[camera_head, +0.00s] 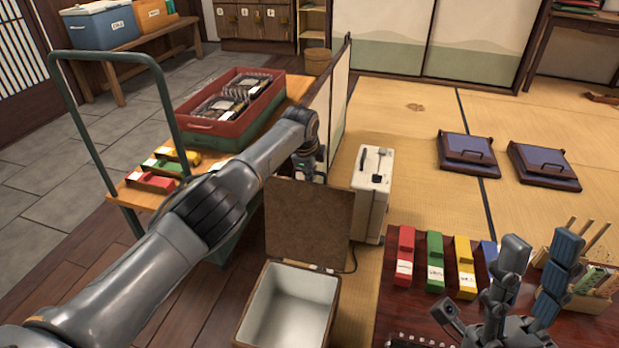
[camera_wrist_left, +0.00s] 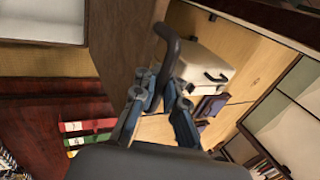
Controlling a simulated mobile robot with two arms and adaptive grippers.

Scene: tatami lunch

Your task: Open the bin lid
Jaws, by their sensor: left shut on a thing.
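The bin (camera_head: 287,305) is a pale-lined box on the floor at the lower middle of the head view, and I see into its empty inside. Its brown lid (camera_head: 309,222) stands raised, roughly upright, at the bin's far edge. My left gripper (camera_head: 308,166) is at the top edge of the lid, partly hidden by my own arm. In the left wrist view my left gripper (camera_wrist_left: 163,88) is shut on the dark curved lid handle (camera_wrist_left: 169,45). My right gripper (camera_head: 530,275) is open and empty above the dark table at the lower right.
A green-framed cart (camera_head: 120,192) with a red crate (camera_head: 232,110) stands left of the bin. A white case (camera_head: 371,190) stands behind the lid to the right. Red, green and yellow packets (camera_head: 435,262) lie on the dark table (camera_head: 385,315). Open tatami lies beyond.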

